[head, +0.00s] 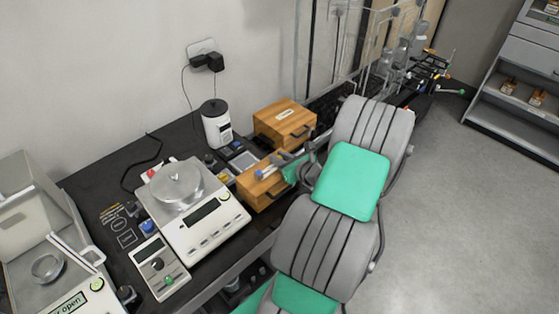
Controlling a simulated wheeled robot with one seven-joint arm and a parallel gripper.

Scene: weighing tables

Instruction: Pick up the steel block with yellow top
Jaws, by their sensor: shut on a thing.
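My gripper (268,172) is partly hidden by my own grey and green arm. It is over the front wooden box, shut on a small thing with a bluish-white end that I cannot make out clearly. A small yellow patch (227,179) shows between the white balance and the front wooden box. It is too small to tell whether it is the yellow top of the steel block. No other clear view of the steel block is given.
A white balance (204,223) with a round steel pan stands on the dark table, with a handheld meter (158,266) in front. Two wooden boxes, a rear one (285,122) and a front one (258,192), and a white canister (217,125) stand close by. An open-lidded instrument (75,240) is at left.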

